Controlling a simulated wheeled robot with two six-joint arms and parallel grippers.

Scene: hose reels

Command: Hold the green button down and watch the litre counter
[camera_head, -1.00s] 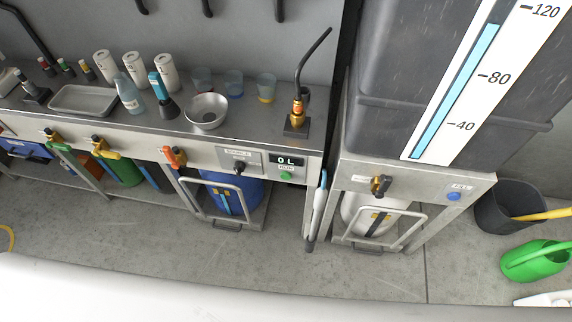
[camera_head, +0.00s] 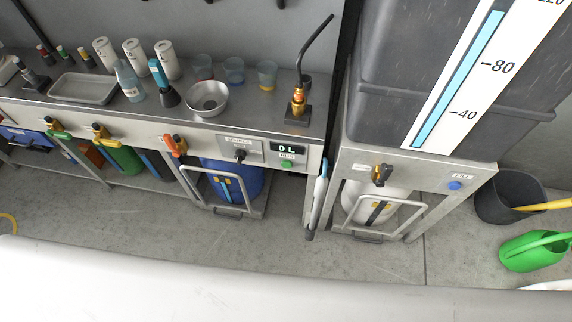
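The green button (camera_head: 287,164) sits on the front panel of the steel bench, below a RUN label. The litre counter (camera_head: 287,149) is just above it and reads 0 L. A black selector knob (camera_head: 240,155) is on the panel to the left of them. Nothing touches the button. Neither of my grippers is in view.
A grey tank with a level scale (camera_head: 455,95) stands on a frame at right, with a blue FILL button (camera_head: 455,185). A dark bucket (camera_head: 495,205) and green watering can (camera_head: 530,250) are on the floor at right. Floor before the bench is clear.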

